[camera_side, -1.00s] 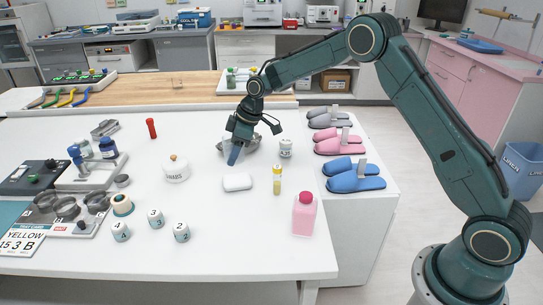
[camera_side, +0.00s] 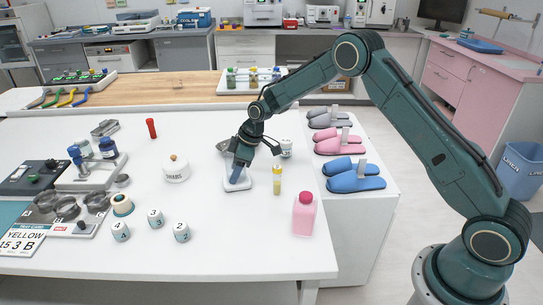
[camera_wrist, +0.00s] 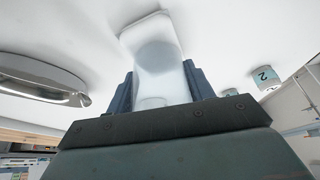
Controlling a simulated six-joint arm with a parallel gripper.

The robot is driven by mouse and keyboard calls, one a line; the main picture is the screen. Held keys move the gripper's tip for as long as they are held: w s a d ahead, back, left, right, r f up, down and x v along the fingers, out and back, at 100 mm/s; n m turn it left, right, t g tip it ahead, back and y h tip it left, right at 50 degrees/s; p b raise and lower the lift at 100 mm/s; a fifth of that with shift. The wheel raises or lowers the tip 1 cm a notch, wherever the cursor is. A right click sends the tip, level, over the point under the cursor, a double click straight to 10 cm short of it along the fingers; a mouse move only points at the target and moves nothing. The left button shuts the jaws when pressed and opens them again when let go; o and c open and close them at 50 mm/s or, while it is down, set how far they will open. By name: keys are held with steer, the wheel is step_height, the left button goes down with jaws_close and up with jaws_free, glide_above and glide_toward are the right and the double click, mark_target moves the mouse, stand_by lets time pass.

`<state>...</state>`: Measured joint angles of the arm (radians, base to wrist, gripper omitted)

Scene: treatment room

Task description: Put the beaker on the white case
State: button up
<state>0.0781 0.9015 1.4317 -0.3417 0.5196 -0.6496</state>
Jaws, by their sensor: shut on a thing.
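My gripper (camera_side: 238,172) points down over the white case (camera_side: 246,185), left of the yellow-capped tube. In the wrist view my gripper (camera_wrist: 161,88) is shut on a clear, frosted-looking beaker (camera_wrist: 158,82), with one blue finger on each side. The pale rounded end of the white case (camera_wrist: 148,22) shows beyond the beaker. The beaker is over the case, but I cannot tell whether it touches it. In the side view the fingers mostly hide the beaker.
A yellow-capped tube (camera_side: 277,181) stands close on the right, and a pink bottle (camera_side: 304,214) beyond it. A white lidded jar (camera_side: 175,170) is on the left. A metal dish (camera_wrist: 40,82) and a numbered cup (camera_wrist: 266,78) show in the wrist view.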

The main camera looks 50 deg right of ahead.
steer(key=shift+f, duration=0.15)
steer(key=o, duration=0.9)
steer(key=shift+o, duration=0.2)
steer(key=v, duration=1.2)
steer(key=shift+r, duration=0.25)
